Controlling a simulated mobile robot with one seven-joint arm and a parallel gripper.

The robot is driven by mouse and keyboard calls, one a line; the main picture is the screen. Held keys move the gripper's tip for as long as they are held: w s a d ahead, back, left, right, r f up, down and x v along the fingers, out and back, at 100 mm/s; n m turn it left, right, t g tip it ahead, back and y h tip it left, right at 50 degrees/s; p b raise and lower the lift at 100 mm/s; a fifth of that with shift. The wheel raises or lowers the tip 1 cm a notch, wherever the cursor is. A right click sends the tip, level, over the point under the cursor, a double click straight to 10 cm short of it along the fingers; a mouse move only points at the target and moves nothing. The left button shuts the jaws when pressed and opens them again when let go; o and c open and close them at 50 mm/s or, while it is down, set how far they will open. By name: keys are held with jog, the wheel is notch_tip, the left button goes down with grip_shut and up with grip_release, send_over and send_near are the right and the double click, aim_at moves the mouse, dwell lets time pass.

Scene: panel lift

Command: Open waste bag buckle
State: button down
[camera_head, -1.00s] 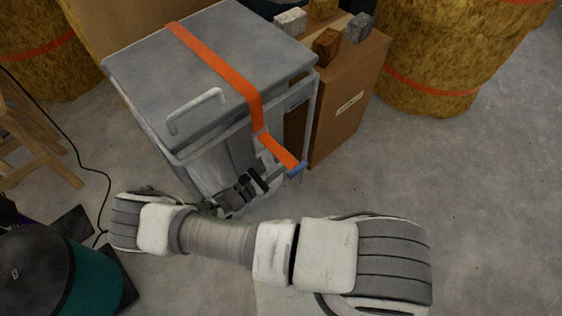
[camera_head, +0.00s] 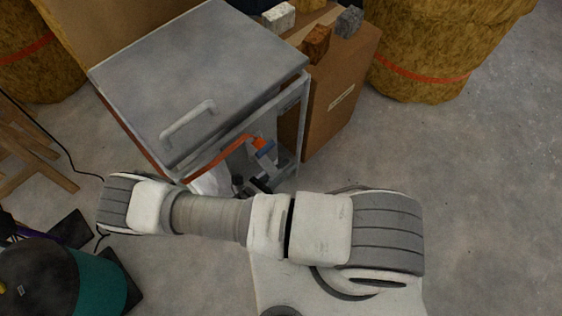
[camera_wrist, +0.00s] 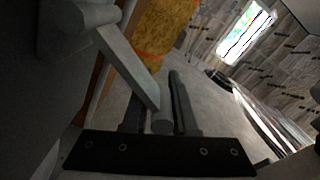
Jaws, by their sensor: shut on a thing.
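The waste bag stand has a grey lid (camera_head: 200,75) with a pale handle (camera_head: 187,122), and a pale bag (camera_head: 212,180) shows below it. The orange strap (camera_head: 222,157) hangs slack across the stand's front below the lid, and the lid top is bare. My gripper (camera_head: 258,184) is low at the stand's front, partly hidden by my arm. In the wrist view, my gripper (camera_wrist: 158,105) is shut on the round end of a grey bar (camera_wrist: 128,62), which looks like the buckle's lever.
A cardboard box (camera_head: 335,95) with several blocks on top stands right of the stand. Straw bales (camera_head: 425,60) are behind it. A teal bin (camera_head: 75,280) and a wooden stool (camera_head: 35,150) are at left. The floor at right is clear.

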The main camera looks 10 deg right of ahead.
jog(key=r+n, duration=0.1)
jog(key=n, duration=0.1)
jog(key=r+n+p, duration=0.1)
jog(key=r+n, duration=0.1)
jog(key=s+r+n+p, duration=0.1)
jog(key=n, duration=0.2)
jog(key=shift+d+r, duration=0.35)
jog(key=shift+r, duration=0.15)
jog(key=c, duration=0.8)
grip_release()
jog(key=shift+o, duration=0.2)
jog(key=shift+a, duration=0.1)
jog(key=shift+s, duration=0.15)
